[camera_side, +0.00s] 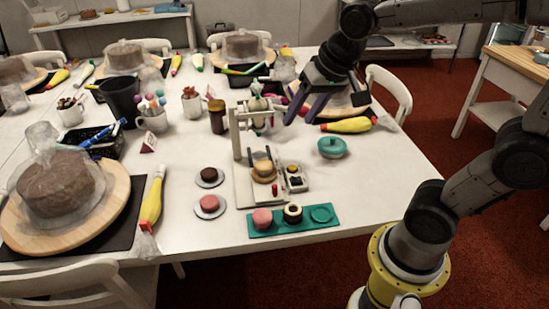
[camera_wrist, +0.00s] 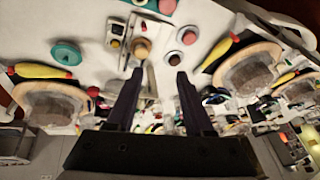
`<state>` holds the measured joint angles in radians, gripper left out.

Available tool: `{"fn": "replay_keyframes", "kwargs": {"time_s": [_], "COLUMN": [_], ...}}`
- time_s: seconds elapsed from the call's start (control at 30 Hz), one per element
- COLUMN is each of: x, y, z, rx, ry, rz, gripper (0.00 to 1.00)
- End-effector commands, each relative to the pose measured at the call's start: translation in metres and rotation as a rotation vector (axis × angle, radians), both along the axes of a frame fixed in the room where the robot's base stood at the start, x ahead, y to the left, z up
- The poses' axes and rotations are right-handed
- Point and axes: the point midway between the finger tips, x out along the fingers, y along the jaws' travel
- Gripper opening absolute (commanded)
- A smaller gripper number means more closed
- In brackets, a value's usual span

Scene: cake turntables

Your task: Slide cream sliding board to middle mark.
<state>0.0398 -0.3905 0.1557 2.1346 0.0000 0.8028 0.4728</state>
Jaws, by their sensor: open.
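A cream board (camera_side: 243,190) lies on the white table as the base of a cream upright frame (camera_side: 236,135). A small tan round piece (camera_side: 264,169) with dark upright parts beside it sits on the board; it also shows in the wrist view (camera_wrist: 141,47). A small red knob (camera_side: 275,189) stands near the board's front. I cannot make out a middle mark. My gripper (camera_side: 302,118) is open and empty, above the table, behind and right of the board. In the wrist view my gripper's open fingers (camera_wrist: 160,74) partly cover the board area.
A teal tray (camera_side: 292,229) with round cakes lies in front. Two small plates with cakes (camera_side: 209,176) stand left. A small button box (camera_side: 296,180) and a teal lidded dish (camera_side: 332,148) are right. A brown jar (camera_side: 216,117) and yellow piping bag (camera_side: 347,125) are behind.

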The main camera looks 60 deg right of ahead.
Motion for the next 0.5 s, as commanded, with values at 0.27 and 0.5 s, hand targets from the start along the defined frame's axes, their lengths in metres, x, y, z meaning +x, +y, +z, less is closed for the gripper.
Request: {"fn": "replay_keyframes", "kwargs": {"time_s": [0.27,0.5], "x": [0.086,0.103], "y": [-0.023,-0.038], "z": [-0.087,-0.167], "rx": [0.066,0.075], "ry": [0.210,0.377], "rz": [-0.203,-0.257], "gripper": [0.53,0.53]}}
